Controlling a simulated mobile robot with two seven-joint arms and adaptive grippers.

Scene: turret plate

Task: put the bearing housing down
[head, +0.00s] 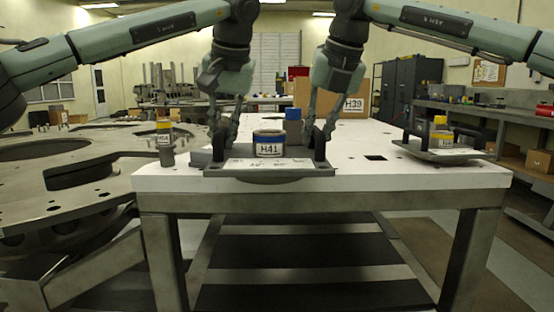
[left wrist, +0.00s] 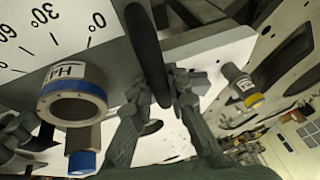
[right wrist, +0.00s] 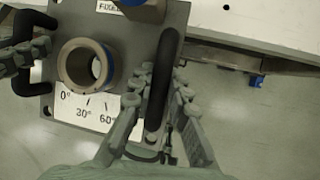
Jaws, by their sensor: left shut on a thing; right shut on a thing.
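The bearing housing, as I take it, is a grey ring with a blue band and an H41 label (head: 268,145). It stands upright on a grey plate (head: 225,172) with a white angle scale. It also shows in the left wrist view (left wrist: 72,100) and, from above, in the right wrist view (right wrist: 72,66). My left gripper (head: 226,138) is shut on the plate's left black handle (left wrist: 150,50). My right gripper (head: 318,132) is shut on its right handle (right wrist: 165,75). The plate is at the white table's front edge; I cannot tell whether it touches the table.
A second plate (head: 440,152) with a yellow-topped part is at right. A yellow-banded part (head: 164,135) stands at left beside a large round plate (head: 60,205). An H39 carton (head: 355,103) is behind.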

